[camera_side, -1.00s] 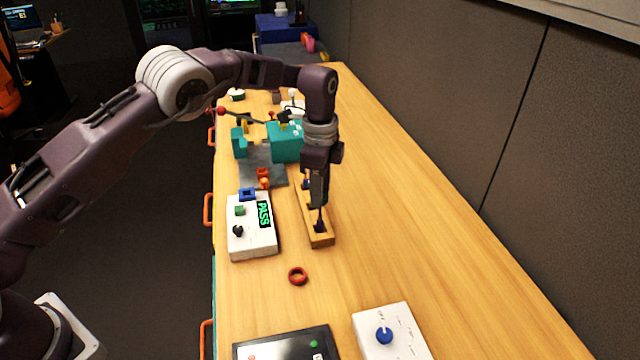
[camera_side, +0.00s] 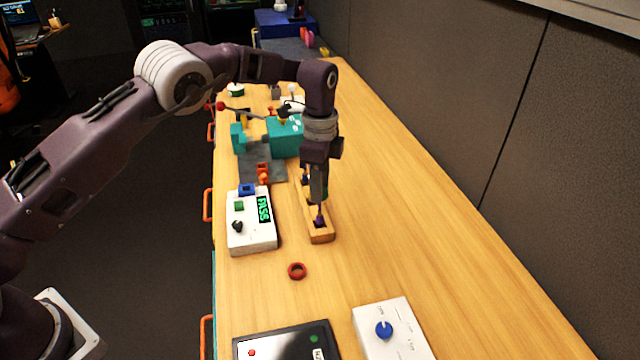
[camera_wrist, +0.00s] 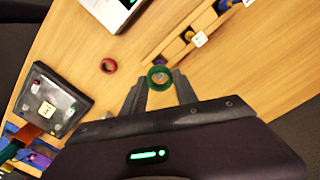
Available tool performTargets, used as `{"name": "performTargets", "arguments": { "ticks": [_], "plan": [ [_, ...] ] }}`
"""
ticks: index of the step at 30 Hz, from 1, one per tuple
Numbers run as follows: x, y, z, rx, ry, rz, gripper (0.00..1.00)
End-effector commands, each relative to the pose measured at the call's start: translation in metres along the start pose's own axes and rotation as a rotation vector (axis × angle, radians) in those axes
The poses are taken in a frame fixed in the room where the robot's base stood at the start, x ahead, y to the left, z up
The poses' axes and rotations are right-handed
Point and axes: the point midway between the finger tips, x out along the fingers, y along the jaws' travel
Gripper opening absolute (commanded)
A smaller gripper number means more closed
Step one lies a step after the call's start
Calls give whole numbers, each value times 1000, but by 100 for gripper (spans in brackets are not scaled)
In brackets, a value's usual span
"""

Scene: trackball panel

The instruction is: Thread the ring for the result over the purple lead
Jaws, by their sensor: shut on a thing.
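The tester box (camera_side: 251,230) shows PASS in green letters. My gripper (camera_wrist: 160,88) is shut on a green ring (camera_wrist: 153,85), held between the fingertips in the wrist view. A small pale shape shows inside the ring; I cannot tell whether it is a lead end. In the side view my gripper (camera_side: 319,196) points down over the near end of the wooden block (camera_side: 322,239). The purple lead (camera_side: 319,218) stands there, just under the fingertips. Whether the ring is around it is hidden. A red ring (camera_side: 297,271) lies on the table, also in the wrist view (camera_wrist: 108,65).
A white box with a blue knob (camera_side: 384,330) and a dark panel (camera_side: 285,345) stand at the near edge. A teal fixture (camera_side: 284,140) stands behind the tester. The table right of the wooden block is clear up to the grey wall.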

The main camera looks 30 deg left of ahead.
Motion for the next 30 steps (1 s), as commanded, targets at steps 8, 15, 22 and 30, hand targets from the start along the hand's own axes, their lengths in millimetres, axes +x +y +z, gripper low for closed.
{"name": "performTargets", "arguments": {
  "ticks": [8, 15, 22, 30],
  "plan": [
    [6, 0, 0, -1, 0, 2, 0],
    [12, 0, 0, -1, 1, 1, 0],
    [18, 0, 0, -1, 1, 1, 0],
    [24, 0, 0, -1, 1, 0, 0]
  ]
}}
